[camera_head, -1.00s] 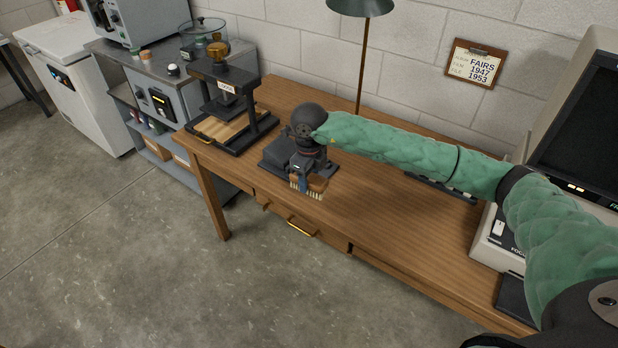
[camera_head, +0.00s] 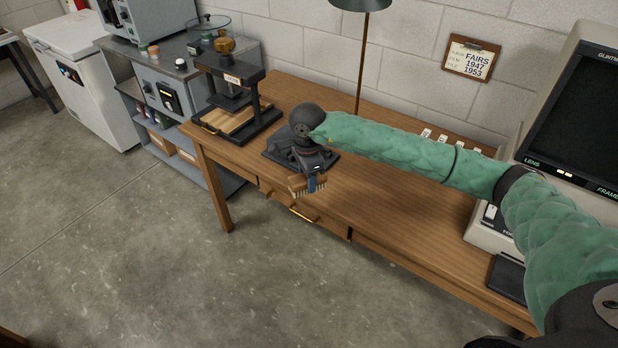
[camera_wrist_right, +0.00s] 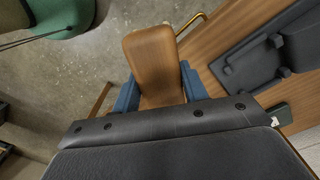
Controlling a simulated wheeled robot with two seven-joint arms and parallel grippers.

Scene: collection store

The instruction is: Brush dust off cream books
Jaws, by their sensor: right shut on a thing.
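My right gripper (camera_head: 314,181) is shut on a brush (camera_head: 298,184) with a wooden body and pale bristles pointing down. It holds the brush over the front edge of the wooden desk (camera_head: 405,235). In the right wrist view, the blue fingers of the gripper (camera_wrist_right: 160,88) clasp both sides of the brush's wooden handle (camera_wrist_right: 152,55). No cream books can be made out in either view. My left gripper is not in view.
A dark device (camera_head: 282,150) lies on the desk beside my right wrist. A black press (camera_head: 235,95) stands at the desk's left end. A lamp (camera_head: 361,60) and a microfilm reader (camera_head: 575,120) stand right of it. Open concrete floor (camera_head: 150,250) lies in front.

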